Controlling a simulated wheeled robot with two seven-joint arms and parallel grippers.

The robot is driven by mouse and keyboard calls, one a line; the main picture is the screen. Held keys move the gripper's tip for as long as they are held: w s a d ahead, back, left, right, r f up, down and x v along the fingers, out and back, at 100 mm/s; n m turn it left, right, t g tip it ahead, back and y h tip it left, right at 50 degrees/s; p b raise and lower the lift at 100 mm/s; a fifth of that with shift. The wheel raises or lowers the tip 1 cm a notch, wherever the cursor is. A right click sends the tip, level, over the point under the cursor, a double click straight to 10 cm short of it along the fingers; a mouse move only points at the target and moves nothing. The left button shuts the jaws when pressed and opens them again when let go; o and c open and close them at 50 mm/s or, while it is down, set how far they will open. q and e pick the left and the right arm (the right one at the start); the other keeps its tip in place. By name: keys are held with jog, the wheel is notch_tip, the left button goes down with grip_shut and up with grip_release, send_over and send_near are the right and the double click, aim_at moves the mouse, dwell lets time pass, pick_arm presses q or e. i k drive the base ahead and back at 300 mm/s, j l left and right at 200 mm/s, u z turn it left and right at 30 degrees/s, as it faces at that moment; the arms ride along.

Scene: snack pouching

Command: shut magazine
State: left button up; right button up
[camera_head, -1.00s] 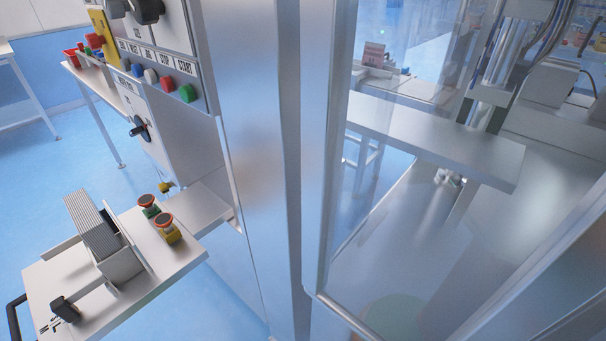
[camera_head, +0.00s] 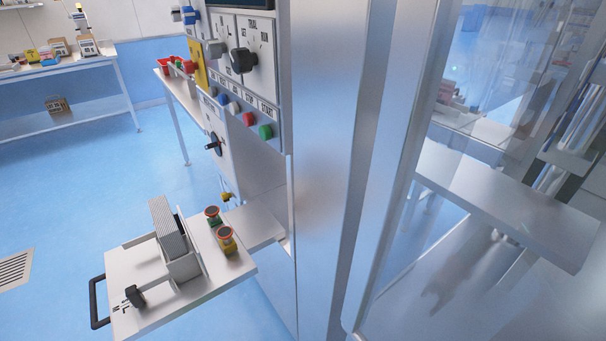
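The magazine (camera_head: 124,258) is a pale metal tray that sticks out to the left from the machine's side. A black handle (camera_head: 95,302) sits on its outer end. A stack of thin grey pouches (camera_head: 168,229) stands in a holder (camera_head: 184,267) on the tray. A small black knob (camera_head: 134,294) lies in front of the stack. The tray looks swung or pulled out from the machine, joined at a plate on its right side. Neither of my grippers shows in the view.
Two red-topped buttons (camera_head: 227,238) stand on the plate beside the tray. The control panel (camera_head: 240,75) is above. A glass door (camera_head: 480,120) fills the right. A shelf bench (camera_head: 65,70) is at the far left.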

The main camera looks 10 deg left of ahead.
aim_at(222, 266)
jog(key=u, duration=1.4)
